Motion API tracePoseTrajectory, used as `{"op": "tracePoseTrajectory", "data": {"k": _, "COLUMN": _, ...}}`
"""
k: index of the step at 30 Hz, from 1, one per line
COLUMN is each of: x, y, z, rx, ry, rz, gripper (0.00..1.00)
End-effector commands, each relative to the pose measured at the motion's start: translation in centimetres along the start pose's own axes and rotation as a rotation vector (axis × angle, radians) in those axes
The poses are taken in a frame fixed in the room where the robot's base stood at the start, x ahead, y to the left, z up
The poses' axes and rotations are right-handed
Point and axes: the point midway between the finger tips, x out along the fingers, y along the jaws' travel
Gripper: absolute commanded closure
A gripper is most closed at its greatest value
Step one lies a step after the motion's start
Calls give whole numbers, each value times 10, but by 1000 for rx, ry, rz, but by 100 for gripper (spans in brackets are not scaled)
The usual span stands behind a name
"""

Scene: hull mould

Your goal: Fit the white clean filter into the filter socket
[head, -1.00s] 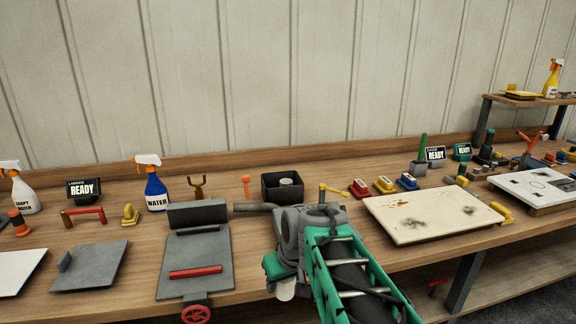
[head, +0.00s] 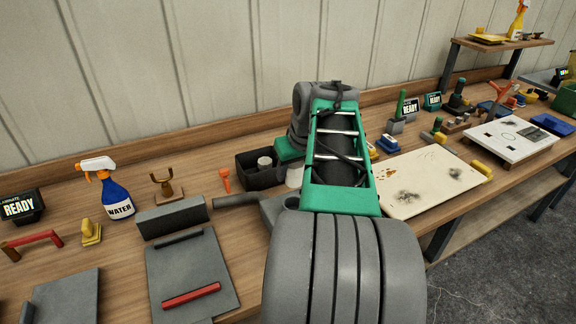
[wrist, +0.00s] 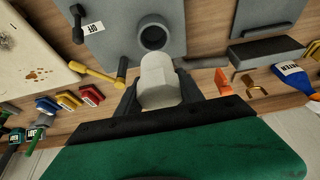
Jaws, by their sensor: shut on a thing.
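My gripper (wrist: 158,88) is shut on the white clean filter (wrist: 158,78), a pale cylinder held between the dark fingers. In the wrist view the filter lies just short of the filter socket (wrist: 153,35), a round dark hole with a raised grey rim on a grey housing (wrist: 118,38). A gap seems to lie between filter and rim, but its depth cannot be told. My arm hides the socket there; a corner of the housing (head: 272,208) shows.
A grey pipe (head: 236,200) runs left from the housing. A stained cream board (head: 425,182) lies to the right. A yellow-handled tool (wrist: 95,72) and an OFF tag (wrist: 91,28) are close to the housing.

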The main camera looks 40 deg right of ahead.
Motion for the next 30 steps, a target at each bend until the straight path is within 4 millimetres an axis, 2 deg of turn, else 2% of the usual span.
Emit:
{"op": "tracePoseTrajectory", "data": {"k": 5, "x": 4, "y": -1, "z": 3, "rx": 0, "ry": 0, "rz": -3, "gripper": 96}}
{"op": "tracePoseTrajectory", "data": {"k": 19, "x": 50, "y": -3, "z": 21, "rx": -4, "ry": 0, "rz": -5, "gripper": 96}}
{"op": "tracePoseTrajectory", "data": {"k": 30, "x": 54, "y": -3, "z": 23, "rx": -4, "ry": 0, "rz": -4, "gripper": 96}}
